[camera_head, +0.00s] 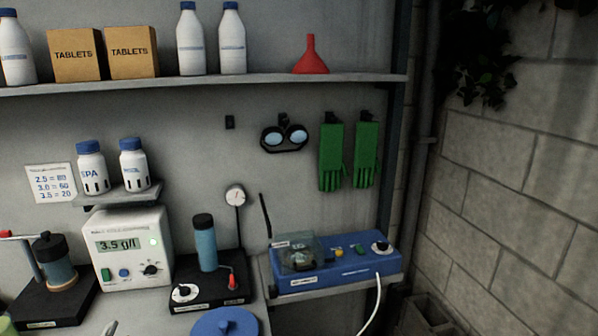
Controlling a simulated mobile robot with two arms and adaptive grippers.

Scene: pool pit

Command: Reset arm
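Neither of my grippers nor arms can be made out in the head view. A small pale sliver (110,328) shows at the bottom edge, and I cannot tell what it is. On the bench stand a white meter (130,250) reading "3.5 g/l", a black-based device with a blue-grey cylinder (205,245), and another black-based device with a dark-topped jar (54,262) at the left. A blue machine (332,262) with a clear lid, which looks shut, sits on a side shelf at the right.
A blue round lid (224,322) is cut off at the bottom edge. The upper shelf (280,80) holds white bottles, two tablet boxes (132,52) and a red funnel (311,58). Goggles (284,138) and green gloves (332,155) hang on the wall. A block wall (515,190) bounds the right.

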